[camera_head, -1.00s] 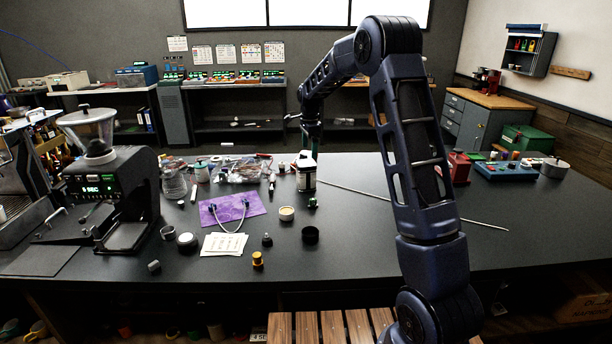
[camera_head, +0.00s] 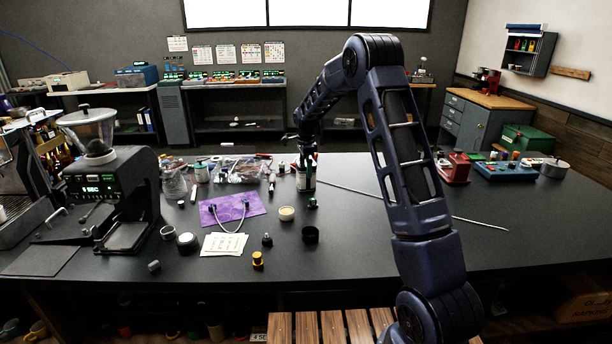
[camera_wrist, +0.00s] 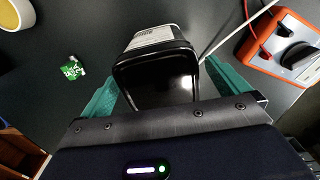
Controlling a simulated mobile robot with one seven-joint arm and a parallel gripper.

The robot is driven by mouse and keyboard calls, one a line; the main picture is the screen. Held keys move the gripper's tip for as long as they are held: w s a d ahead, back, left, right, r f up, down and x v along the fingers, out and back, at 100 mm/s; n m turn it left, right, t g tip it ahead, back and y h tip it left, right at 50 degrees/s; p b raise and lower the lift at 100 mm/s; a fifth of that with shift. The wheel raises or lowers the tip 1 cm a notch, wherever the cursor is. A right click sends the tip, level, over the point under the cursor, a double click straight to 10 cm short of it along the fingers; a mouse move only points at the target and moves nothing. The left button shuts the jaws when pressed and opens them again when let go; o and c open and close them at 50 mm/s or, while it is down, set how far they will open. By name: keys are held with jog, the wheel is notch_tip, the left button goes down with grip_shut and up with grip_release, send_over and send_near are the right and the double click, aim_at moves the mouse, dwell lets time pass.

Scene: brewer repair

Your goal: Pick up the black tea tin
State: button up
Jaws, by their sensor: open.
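The black tea tin (camera_wrist: 155,78) shows in the wrist view as a glossy black, square-topped container with a pale label on its far side. My gripper (camera_wrist: 165,95) is open, with one teal finger at the left and one at the right of the tin. Whether the fingers touch it, I cannot tell. In the head view the tin (camera_head: 306,184) stands upright near the middle of the dark bench (camera_head: 380,230). My gripper (camera_head: 306,160) is low over its top and hides part of it.
A green-and-white item (camera_wrist: 72,68) and a pale round container (camera_wrist: 14,14) lie left of the tin in the wrist view. An orange device (camera_wrist: 283,50) with a red cable is at the right. A thin rod (camera_head: 440,210) lies right of the tin.

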notch_tip(320, 180, down, 4)
jog(key=shift+r, duration=0.15)
jog(key=c, duration=1.2)
jog(key=shift+r, duration=0.2)
